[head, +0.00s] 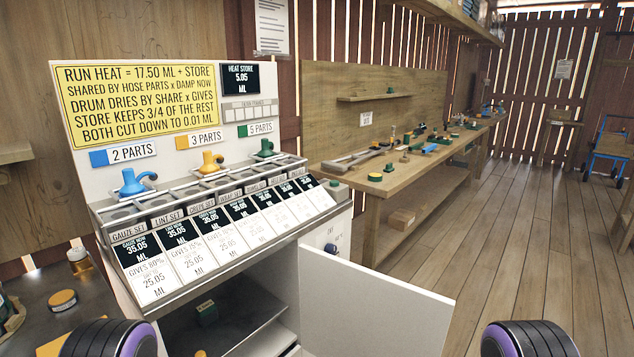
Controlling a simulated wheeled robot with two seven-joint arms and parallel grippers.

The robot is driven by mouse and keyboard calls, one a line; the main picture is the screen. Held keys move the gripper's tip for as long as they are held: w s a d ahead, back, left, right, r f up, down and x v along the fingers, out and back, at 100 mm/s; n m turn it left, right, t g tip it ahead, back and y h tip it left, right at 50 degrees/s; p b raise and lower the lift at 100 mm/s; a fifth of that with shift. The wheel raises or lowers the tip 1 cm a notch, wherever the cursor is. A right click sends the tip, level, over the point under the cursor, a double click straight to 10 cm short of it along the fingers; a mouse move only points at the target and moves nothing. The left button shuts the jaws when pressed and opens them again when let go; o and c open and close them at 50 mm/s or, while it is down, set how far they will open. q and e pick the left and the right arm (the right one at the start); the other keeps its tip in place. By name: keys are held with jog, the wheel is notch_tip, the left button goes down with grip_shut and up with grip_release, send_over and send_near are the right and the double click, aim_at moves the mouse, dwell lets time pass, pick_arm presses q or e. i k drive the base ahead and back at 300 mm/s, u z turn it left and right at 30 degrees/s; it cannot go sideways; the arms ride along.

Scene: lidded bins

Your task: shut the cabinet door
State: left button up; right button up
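The cabinet (328,231) stands in the middle left under a sloped panel of labelled cards. Its white door (375,303) is swung wide open, pointing out toward the lower right. The open inside of the cabinet shows to the left of the door, with a pale shelf (262,338) and a small dark green box (207,313) in it. The lower parts of the door and cabinet are cut off by the picture's bottom edge. Only black and purple rounded parts of my arms show at the bottom left and bottom right. Neither gripper is in view.
A dark side table (85,298) with a yellow-topped jar (62,300) stands left of the cabinet. A long wooden workbench (400,178) with small items runs along the back wall. Open plank floor (515,240) lies to the right. A blue cart (608,150) stands far right.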

aim_at(347, 308)
jog(key=k, duration=1)
jog(key=z, duration=1.4)
jog(key=i, duration=4.25)
jog(key=u, duration=4)
jog(key=i, duration=0.85)
jog(key=u, duration=0.05)
